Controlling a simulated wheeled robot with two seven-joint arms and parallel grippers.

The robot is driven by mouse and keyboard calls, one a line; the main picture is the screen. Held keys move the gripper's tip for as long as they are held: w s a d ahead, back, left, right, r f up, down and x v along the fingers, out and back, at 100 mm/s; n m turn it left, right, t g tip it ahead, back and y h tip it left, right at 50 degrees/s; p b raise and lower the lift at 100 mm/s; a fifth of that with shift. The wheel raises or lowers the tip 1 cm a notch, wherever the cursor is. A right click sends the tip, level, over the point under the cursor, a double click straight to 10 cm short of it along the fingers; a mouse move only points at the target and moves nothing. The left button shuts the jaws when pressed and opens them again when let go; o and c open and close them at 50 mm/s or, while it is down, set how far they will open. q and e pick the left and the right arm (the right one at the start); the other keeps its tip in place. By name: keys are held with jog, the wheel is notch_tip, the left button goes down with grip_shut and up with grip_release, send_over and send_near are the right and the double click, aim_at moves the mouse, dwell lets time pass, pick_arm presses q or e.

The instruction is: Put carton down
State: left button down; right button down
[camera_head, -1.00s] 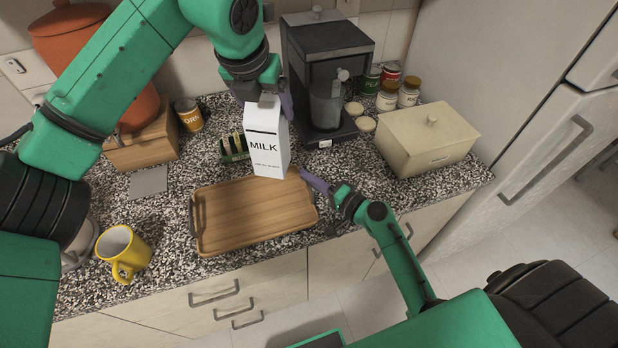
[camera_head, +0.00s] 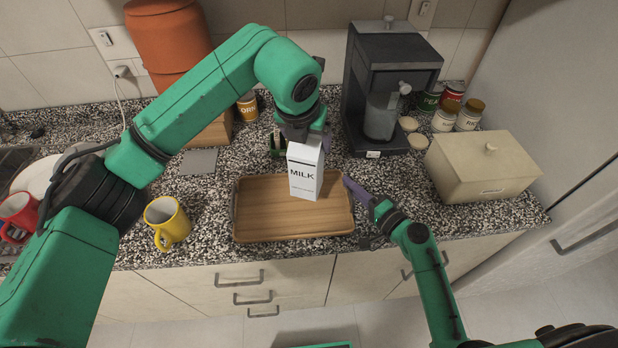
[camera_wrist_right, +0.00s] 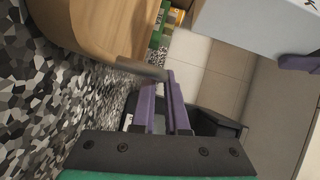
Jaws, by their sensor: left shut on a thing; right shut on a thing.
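The white milk carton (camera_head: 304,172) is upright over the right part of the wooden tray (camera_head: 265,212). My left gripper (camera_head: 307,142) is shut on the carton's top from above. In the right wrist view the carton (camera_wrist_right: 255,22) is at the upper right, and a gap shows between its base and the tray (camera_wrist_right: 85,30). My right gripper (camera_head: 352,187) is at the tray's right end, shut on the grey tray handle (camera_wrist_right: 140,68). The exact grip on the handle is partly hidden by the fingers.
The dark coffee machine (camera_head: 385,85) and beige bread box (camera_head: 482,165) stand behind and to the right. Speckled counter (camera_head: 215,195) is clear between mug and tray.

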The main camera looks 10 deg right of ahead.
pick_arm(q)
notch_tip(320, 180, down, 6)
jog(key=shift+d+f, duration=0.1)
jog(key=shift+f, duration=0.15)
pick_arm(e)
jog(key=shift+f, duration=0.1)
pick_arm(q)
jog(key=shift+f, duration=0.1)
grip_release()
jog(key=shift+f, duration=0.1)
jog(key=v, duration=1.2)
jog(key=shift+r, duration=0.2)
pick_arm(e)
jog(key=c, duration=0.8)
grip_release()
jog(key=shift+c, duration=0.2)
